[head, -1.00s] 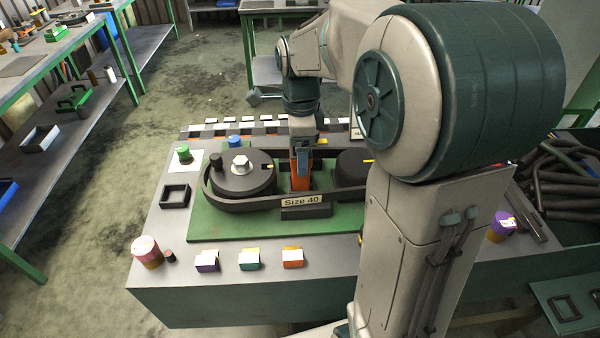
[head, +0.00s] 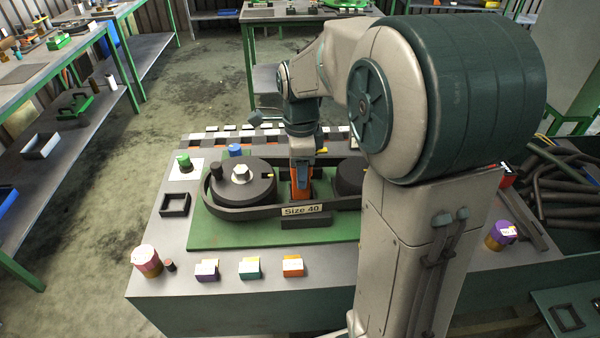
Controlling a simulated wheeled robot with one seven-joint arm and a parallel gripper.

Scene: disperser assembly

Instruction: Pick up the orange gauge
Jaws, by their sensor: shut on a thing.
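My gripper (head: 301,178) points down between two dark discs, inside the dark oval frame labelled "Size 40". It is shut on an upright orange piece, which I take to be the orange gauge (head: 301,191). The gauge's lower end is hidden behind the frame's front wall, so I cannot tell whether it touches anything below. The left disc (head: 262,183) has a pale hex nut on top. The right disc (head: 349,176) is partly hidden by my arm.
The frame sits on a green board (head: 215,235). Purple, teal and orange (head: 292,267) blocks with white tops line the front edge. A pink-topped cylinder (head: 147,262) stands front left, a black square tray (head: 175,205) left. A checkered strip (head: 230,132) runs behind. My arm covers the right.

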